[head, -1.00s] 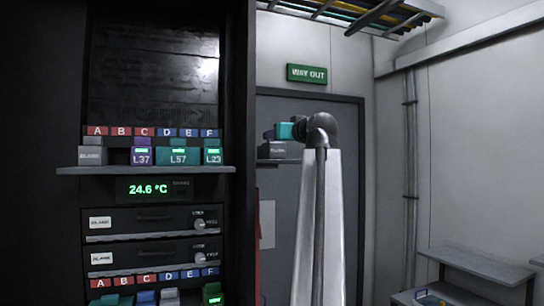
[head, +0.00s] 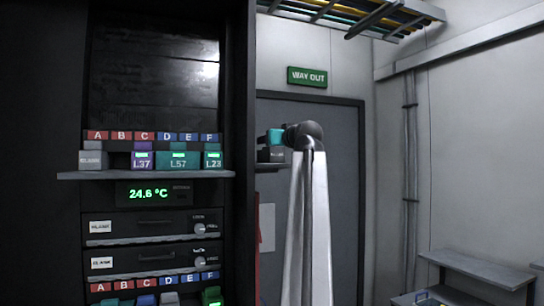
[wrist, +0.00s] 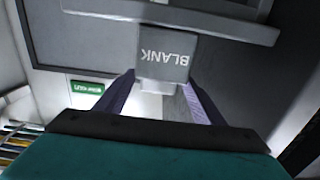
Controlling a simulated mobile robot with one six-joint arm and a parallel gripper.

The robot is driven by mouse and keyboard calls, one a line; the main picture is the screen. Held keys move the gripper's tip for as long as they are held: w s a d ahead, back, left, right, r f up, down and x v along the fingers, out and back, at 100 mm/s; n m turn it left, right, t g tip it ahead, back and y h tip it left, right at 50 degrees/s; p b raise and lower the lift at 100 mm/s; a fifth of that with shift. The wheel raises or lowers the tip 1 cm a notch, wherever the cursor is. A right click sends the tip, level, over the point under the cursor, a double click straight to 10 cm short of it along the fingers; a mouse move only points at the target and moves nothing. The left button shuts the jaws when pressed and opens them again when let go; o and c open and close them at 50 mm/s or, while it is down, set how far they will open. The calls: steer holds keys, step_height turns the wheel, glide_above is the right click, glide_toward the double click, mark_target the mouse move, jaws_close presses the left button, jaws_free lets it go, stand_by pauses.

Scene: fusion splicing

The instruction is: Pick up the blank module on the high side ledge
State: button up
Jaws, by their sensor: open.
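The grey blank module (head: 272,155) sits on the high side ledge (head: 270,168), beside the tall rack and in front of the door. In the wrist view the picture is upside down, and the module's face (wrist: 163,57) reads BLANK, with a lighter tab at its end towards me. My gripper (wrist: 158,88) is open, with one finger on each side of that tab. I cannot tell whether either finger touches it. In the head view my gripper (head: 267,137) is just above the module, its fingers hard to make out.
Another grey module (head: 92,160) stands on the rack shelf (head: 145,174), left of the purple L37 (head: 142,160), teal L57 (head: 178,159) and L23 (head: 213,159) modules. The rack's dark side post (head: 240,120) stands close left of the ledge. A low bench (head: 478,268) is at right.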

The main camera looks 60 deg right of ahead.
steer(key=shift+d, duration=0.1)
steer(key=shift+p+x, duration=1.2)
steer(key=shift+x, duration=1.35)
steer(key=shift+s+f, duration=0.1)
steer(key=shift+f, duration=0.05)
steer(key=c, duration=1.2)
steer(key=shift+d, duration=0.1)
steer(key=shift+r+b, duration=0.8)
steer(key=shift+r, duration=0.9)
steer(key=shift+s+a+r+p, duration=0.25)
steer(key=shift+s+a+p, duration=0.4)
steer(key=shift+s, duration=1.9)
steer(key=shift+s+a+r+p, duration=0.3)
steer(key=shift+s+a, duration=0.7)
steer(key=shift+s, duration=1.55)
steer(key=shift+s+a+r+p, duration=0.2)
steer(key=shift+s+a+p, duration=0.45)
steer(key=shift+s, duration=1.85)
steer(key=shift+a, duration=0.15)
